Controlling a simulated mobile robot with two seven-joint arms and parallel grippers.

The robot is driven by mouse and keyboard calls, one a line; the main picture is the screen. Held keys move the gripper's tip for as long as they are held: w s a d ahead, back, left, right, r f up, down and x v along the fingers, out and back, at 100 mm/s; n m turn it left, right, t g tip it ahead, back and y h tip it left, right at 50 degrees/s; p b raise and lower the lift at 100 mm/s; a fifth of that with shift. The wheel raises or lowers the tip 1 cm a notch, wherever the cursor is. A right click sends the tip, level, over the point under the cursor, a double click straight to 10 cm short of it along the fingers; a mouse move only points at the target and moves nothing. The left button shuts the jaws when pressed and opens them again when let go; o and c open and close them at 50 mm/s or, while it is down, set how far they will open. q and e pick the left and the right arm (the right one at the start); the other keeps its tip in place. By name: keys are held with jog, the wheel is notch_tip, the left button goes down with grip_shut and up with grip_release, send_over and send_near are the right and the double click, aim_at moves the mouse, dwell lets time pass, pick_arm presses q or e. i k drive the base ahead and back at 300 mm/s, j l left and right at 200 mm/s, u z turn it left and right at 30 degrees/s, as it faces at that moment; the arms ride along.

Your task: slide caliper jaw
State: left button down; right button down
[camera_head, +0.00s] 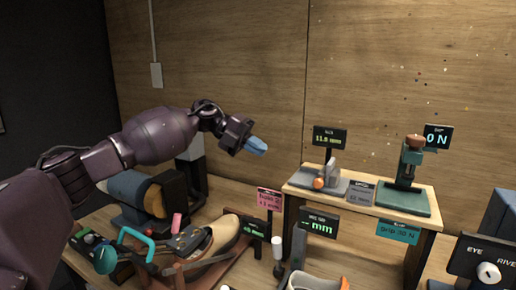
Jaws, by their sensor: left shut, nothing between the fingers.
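My left gripper (256,146) is in the air near the picture's middle, its blue fingertips together and empty. It is above and left of the wooden shelf (285,188), apart from everything. On the shelf's left part stands a small grey device (333,176) with an orange knob (319,184); a display behind it (330,137) seems to read 11.5 mm. Below the shelf's front, another display (319,223) shows green dashes and mm, near an upright grey post (298,246). I cannot tell for certain which device is the caliper. My right gripper is not in view.
A green press (408,170) with a 0 N display (437,138) stands on the shelf's right part. A shoe-like form (224,232), a teal-handled tool (137,240) and a blue roller (128,187) crowd the lower left. A dark panel (485,258) is at right.

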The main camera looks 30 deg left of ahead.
aim_at(318, 183)
jog(key=k, duration=1)
